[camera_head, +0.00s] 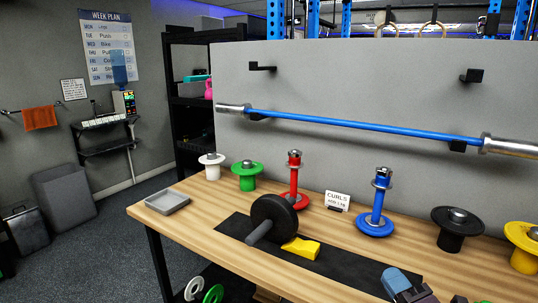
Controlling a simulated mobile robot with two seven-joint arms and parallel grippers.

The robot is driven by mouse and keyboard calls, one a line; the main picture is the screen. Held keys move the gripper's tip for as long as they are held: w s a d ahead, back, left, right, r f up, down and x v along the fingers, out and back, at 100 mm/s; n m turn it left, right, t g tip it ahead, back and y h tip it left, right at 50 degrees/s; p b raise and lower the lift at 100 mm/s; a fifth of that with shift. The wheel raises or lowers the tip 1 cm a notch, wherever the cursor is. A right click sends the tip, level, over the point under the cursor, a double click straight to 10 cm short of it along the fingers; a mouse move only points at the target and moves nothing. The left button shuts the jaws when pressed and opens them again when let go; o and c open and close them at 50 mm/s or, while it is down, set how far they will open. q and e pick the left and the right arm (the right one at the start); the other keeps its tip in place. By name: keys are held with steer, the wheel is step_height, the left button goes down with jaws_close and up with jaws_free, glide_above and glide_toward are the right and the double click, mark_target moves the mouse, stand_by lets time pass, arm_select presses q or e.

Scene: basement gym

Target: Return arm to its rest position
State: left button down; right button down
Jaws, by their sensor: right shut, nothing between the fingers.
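My right gripper (408,288) shows at the bottom edge, right of centre, over the front part of the wooden bench (330,284). It is shut and empty. Its dark and grey-blue parts are cut off by the frame's edge. A black dumbbell (275,216) with a grey handle lies on the black mat (345,262), left of the gripper and apart from it. A yellow block (302,247) is beside the dumbbell. My left gripper is not in view.
White (212,172), green (248,182), red (290,196), blue (375,222), black (449,241) and yellow (523,258) plate stands line the bench's back. A grey tray (168,201) sits at the left end. A blue barbell (350,125) hangs on the wall behind.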

steer(key=s+d+f+m+g+h, duration=0.3)
steer(key=s+f+m+g+h, duration=0.3)
steer(key=s+m, duration=0.35)
steer(key=s+d+f+m+g+h, duration=0.4)
steer(key=s+f+m+g, duration=0.2)
steer(key=s+f+m, duration=0.4)
steer(key=s+a+f+m+g+y, duration=0.1)
steer(key=s+a+m+g+y, duration=0.3)
steer(key=s, duration=0.4)
steer(key=w+f+n+t, duration=0.1)
steer(key=w+f+t, duration=0.6)
steer(key=f, duration=0.3)
steer(key=shift+w+f+t, duration=0.3)
steer(key=shift+w+f, duration=0.05)
steer(key=shift+w, duration=0.15)
steer(key=shift+d, duration=0.1)
